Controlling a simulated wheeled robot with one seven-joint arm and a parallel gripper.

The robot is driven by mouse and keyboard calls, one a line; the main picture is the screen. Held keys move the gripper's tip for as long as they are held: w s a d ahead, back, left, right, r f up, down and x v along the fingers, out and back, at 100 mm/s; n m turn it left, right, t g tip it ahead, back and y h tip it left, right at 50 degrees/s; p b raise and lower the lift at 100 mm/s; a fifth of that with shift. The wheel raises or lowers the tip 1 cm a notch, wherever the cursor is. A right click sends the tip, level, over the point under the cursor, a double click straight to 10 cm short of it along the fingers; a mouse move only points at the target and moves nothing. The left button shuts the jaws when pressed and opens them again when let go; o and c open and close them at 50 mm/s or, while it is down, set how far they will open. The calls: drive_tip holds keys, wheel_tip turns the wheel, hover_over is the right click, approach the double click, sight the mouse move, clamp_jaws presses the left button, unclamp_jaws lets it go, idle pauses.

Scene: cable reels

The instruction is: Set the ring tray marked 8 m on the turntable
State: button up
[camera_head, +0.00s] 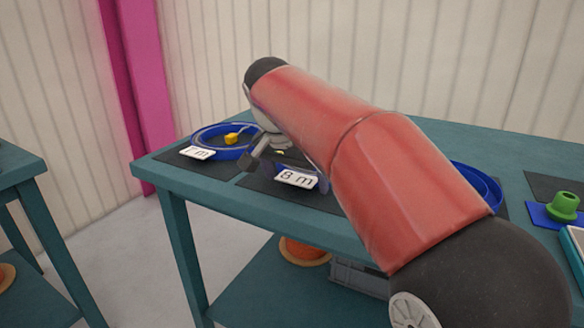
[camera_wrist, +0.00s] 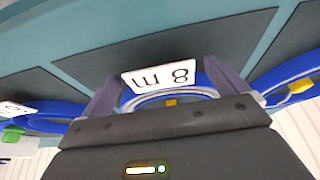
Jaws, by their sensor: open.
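The ring tray marked 8 m (camera_wrist: 127,97) is blue, with a light coil and a small yellow piece inside. Its white 8 m label (camera_wrist: 160,77) appears upside down in the wrist view, between my fingers. In the head view the label (camera_head: 297,179) shows at the table's front edge, while my arm hides most of the tray. My gripper (camera_wrist: 161,76) is open, its two fingers apart at either side of the label and tray. I see no grip on the tray. In the head view my gripper (camera_head: 266,158) is partly hidden. I cannot make out the turntable.
Another blue ring tray (camera_head: 222,153) with a yellow piece lies left on a dark mat. A third blue ring (camera_head: 480,185) shows behind my arm. A green knobbed piece (camera_head: 564,204) is at the right on the teal table (camera_head: 530,150). Orange reels (camera_head: 305,252) and a grey crate are below.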

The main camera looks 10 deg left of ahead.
drive_tip(key=c, duration=1.9)
drive_tip(key=shift+r, duration=0.1)
drive_tip(key=shift+r, duration=0.1)
drive_tip(key=shift+r+p, duration=0.6)
drive_tip(key=shift+p, duration=0.2)
drive_tip(key=shift+f, duration=0.1)
drive_tip(key=shift+r+p, duration=0.5)
drive_tip(key=shift+p, duration=0.05)
